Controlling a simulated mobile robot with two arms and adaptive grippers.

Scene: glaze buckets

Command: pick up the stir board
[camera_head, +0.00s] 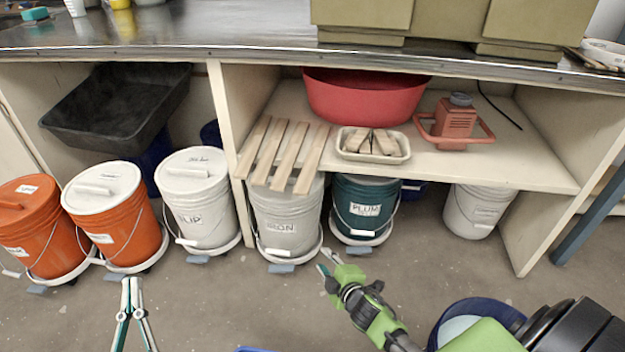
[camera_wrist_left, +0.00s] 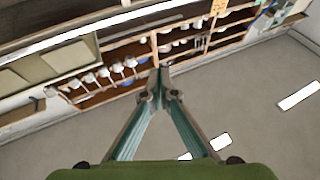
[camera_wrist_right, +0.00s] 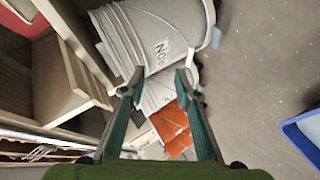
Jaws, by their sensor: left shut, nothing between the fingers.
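Several pale wooden stir boards (camera_head: 289,157) lie side by side on the shelf under the counter, their near ends sticking out over its front edge above the bucket labelled IRON (camera_head: 284,212). I cannot make the boards out surely in the right wrist view. My left gripper (camera_head: 131,282) is low in front of the orange buckets, far from the boards. It is shut and empty, and its fingertips meet in the left wrist view (camera_wrist_left: 159,72). My right gripper (camera_head: 328,262) is in front of and below the boards. Its fingers stand apart and empty in the right wrist view (camera_wrist_right: 161,74).
A red basin (camera_head: 365,98), a cream tray of wooden blocks (camera_head: 346,151) and a red device (camera_head: 455,122) share the shelf (camera_head: 500,168). Lidded buckets on wheeled bases line the floor, including a green PLUM bucket (camera_head: 366,206). A dark blue bucket (camera_head: 440,325) stands front right.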

